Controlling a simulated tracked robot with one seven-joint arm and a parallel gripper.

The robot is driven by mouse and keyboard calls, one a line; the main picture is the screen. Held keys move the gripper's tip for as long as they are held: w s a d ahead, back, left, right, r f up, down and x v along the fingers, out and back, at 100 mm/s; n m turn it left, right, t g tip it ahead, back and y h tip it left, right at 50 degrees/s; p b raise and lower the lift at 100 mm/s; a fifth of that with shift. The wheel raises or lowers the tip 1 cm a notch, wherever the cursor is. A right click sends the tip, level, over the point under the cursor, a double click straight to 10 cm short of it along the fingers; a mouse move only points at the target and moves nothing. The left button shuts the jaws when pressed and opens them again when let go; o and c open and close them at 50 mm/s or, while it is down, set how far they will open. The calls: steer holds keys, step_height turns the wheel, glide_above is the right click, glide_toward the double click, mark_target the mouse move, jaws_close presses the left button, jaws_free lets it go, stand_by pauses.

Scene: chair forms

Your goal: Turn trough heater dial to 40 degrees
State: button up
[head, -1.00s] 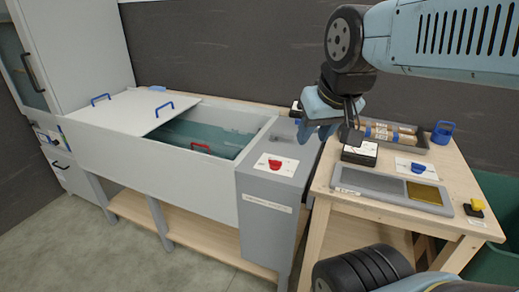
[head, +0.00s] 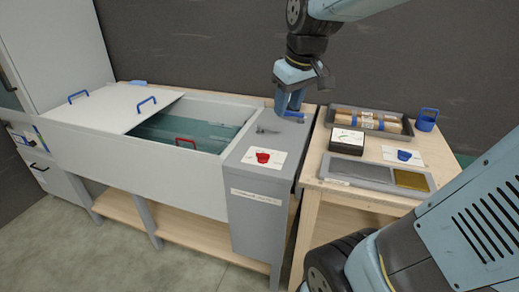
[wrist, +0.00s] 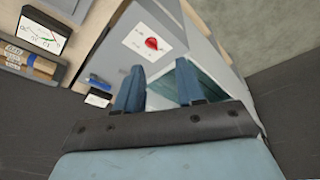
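The trough heater dial (head: 263,156) is a red knob on a white label plate, on top of the grey heater box (head: 255,205) at the right end of the trough. It also shows in the wrist view (wrist: 152,43), ahead of the fingers. My gripper (head: 290,112) hangs above the back of the heater box, behind the dial and apart from it. Its two blue fingers (wrist: 160,90) are spread with nothing between them. The marks on the dial's label are too small to read.
The trough (head: 130,155) holds greenish water, a red handle (head: 186,142) and a white lid (head: 110,106) with blue handles. At right, a wooden table (head: 340,192) bears a tray of rolls (head: 370,124), a black gauge box (head: 347,141), a blue dial (head: 404,155) and a blue cup (head: 427,119).

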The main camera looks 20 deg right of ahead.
steer(key=w+f+n+g, duration=0.2)
steer(key=w+f+n, duration=0.25)
steer(key=w, duration=0.65)
steer(key=n+g, duration=0.2)
steer(key=n, duration=0.1)
glide_above(263, 157)
step_height(263, 157, down, 9)
steer(key=shift+m+h, duration=0.25)
steer(key=shift+h, duration=0.05)
steer(key=f, duration=1.2)
steer(key=shift+w+d+f, duration=0.1)
steer(key=shift+w+f, duration=0.2)
steer(key=shift+f, duration=0.1)
steer(key=shift+c, duration=0.4)
jaws_close()
